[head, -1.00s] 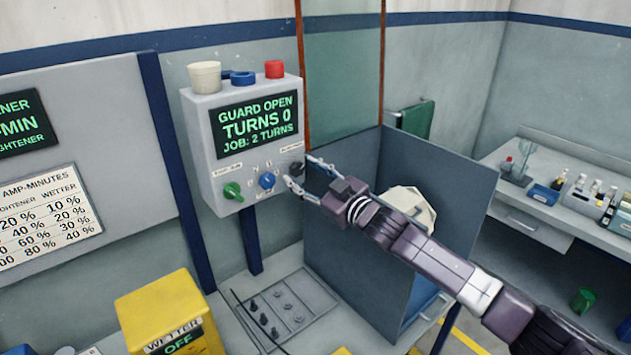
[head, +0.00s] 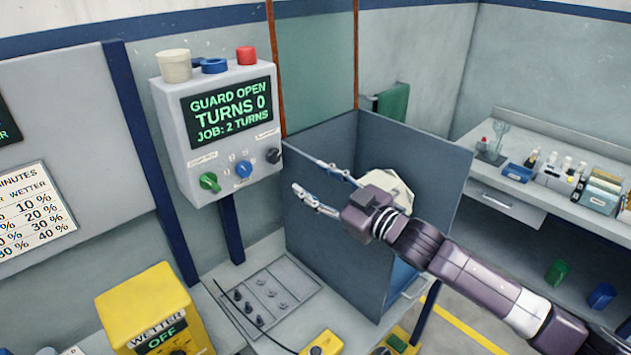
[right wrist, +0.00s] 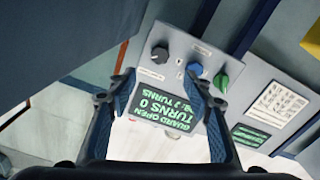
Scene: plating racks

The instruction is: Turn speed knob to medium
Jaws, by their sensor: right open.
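The grey control box (head: 171,123) hangs on the back wall in the head view. Its screen (head: 229,110) reads "GUARD OPEN, TURNS 0, JOB: 2 TURNS". Below it are a green knob (head: 209,182), a blue knob (head: 243,169) and a black knob (head: 273,156). Their labels are too small to read for sure. My right gripper (head: 322,183) is open and empty, right of and apart from the knobs. In the right wrist view the fingers (right wrist: 160,92) are spread, with the box beyond, upside down; the black knob (right wrist: 159,54) and blue knob (right wrist: 195,69) show there too. My left gripper is not in view.
An open blue-grey enclosure (head: 340,285) stands right of the box, with a pale object (head: 386,186) inside. Below are a grey tray (head: 300,288) with small parts and a yellow "WETTER OFF" unit (head: 140,300). A side bench (head: 520,205) is at the right.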

